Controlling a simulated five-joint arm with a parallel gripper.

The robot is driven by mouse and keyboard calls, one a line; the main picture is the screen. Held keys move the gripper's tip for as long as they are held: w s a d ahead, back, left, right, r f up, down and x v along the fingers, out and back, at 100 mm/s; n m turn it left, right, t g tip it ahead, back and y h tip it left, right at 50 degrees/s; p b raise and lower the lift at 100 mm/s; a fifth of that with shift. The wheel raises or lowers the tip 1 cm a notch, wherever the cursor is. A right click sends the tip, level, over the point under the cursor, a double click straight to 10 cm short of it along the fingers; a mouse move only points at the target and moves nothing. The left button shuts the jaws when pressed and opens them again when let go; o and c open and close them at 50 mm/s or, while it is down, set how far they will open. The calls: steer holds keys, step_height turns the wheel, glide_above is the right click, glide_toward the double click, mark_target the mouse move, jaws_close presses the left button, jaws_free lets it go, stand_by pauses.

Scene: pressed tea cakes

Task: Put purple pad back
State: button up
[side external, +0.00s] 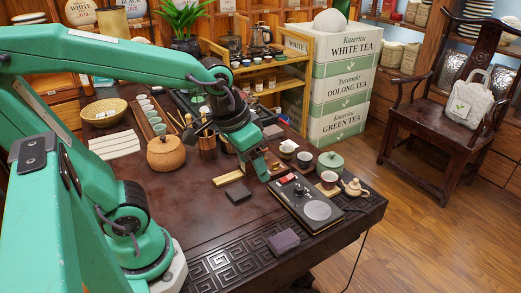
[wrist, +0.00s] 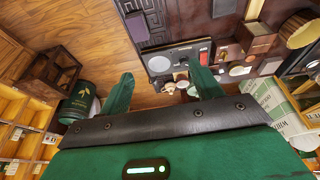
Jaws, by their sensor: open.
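The purple pad (side external: 283,241) lies flat near the front edge of the dark tea table (side external: 200,235). It is close to the near end of the black scale (side external: 308,205). In the wrist view the purple pad (wrist: 137,26) shows small, beyond the fingers. A dark grey pad (side external: 238,194) lies apart from it, further back on the table. My gripper (side external: 264,168) is near the far end of the scale, well away from the purple pad. In the wrist view its two green fingers (wrist: 160,86) are spread apart with nothing held between them.
A red item (side external: 278,178) is beside my gripper, at the scale's far end. A green lidded pot (side external: 330,163), a cup (side external: 328,180) and a small teapot (side external: 354,187) stand right of it. A round wooden jar (side external: 166,153) stands left. The front middle of the table is clear.

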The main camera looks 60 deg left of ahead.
steer(key=shift+s+a+r+t, duration=0.5)
steer(key=shift+s+a+r, duration=0.2)
steer(key=shift+s, duration=0.25)
steer(key=shift+s+a+r+t, duration=0.5)
steer(key=shift+s+a+r, duration=0.15)
steer(key=shift+s, duration=0.25)
